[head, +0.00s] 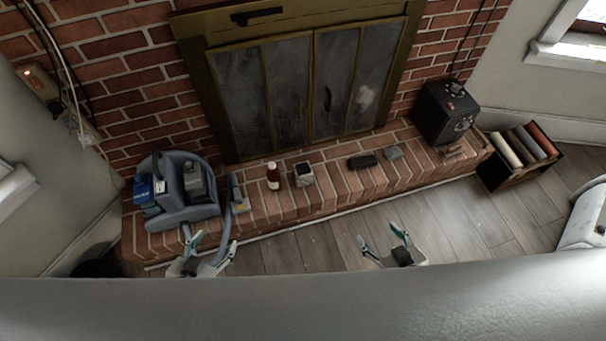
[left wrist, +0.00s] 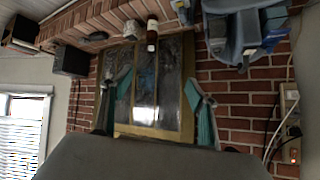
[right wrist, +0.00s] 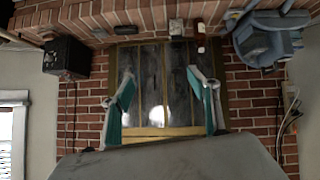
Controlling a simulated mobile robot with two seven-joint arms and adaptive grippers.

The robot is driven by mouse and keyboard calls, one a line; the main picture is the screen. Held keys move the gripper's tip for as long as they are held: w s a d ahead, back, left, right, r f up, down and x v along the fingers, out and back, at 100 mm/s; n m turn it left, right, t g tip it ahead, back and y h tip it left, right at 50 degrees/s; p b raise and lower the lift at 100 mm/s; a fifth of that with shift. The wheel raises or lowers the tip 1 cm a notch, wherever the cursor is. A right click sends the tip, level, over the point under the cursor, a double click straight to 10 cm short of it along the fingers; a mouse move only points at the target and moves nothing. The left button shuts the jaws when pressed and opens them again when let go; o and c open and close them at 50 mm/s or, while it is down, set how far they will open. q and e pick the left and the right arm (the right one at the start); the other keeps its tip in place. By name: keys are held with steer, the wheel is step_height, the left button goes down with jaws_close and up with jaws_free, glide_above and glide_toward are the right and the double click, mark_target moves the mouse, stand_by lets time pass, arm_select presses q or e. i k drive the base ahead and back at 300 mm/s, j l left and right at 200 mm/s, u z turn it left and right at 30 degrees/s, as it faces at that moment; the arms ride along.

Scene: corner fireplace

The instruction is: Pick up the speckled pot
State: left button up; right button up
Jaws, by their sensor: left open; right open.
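The speckled pot (head: 304,174) is a small pale, roughly square pot with a dark top. It stands on the brick hearth just right of the brown bottle. It also shows near the top of the left wrist view (left wrist: 131,29) and the right wrist view (right wrist: 176,27). My left gripper (head: 212,246) is open and empty in front of the hearth, left of and nearer than the pot. My right gripper (head: 382,238) is open and empty over the wood floor, right of and nearer than the pot. Neither gripper touches it.
The brown bottle (head: 273,176) stands close to the pot's left. A blue cleaning machine (head: 183,212) with a hose is further left. A dark block (head: 362,161) and grey stone (head: 392,153) lie right. A black box (head: 445,112) and crate (head: 497,178) stand far right.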

mark_target(303, 174)
steer(key=i+l, duration=0.15)
steer(key=l, duration=0.25)
steer(key=i+l, duration=0.15)
steer(key=l, duration=0.3)
steer(key=i+l, duration=0.1)
steer(key=l, duration=0.3)
steer(key=i+l, duration=0.15)
steer(key=l, duration=0.3)
steer(key=i+l, duration=0.15)
steer(key=l, duration=0.25)
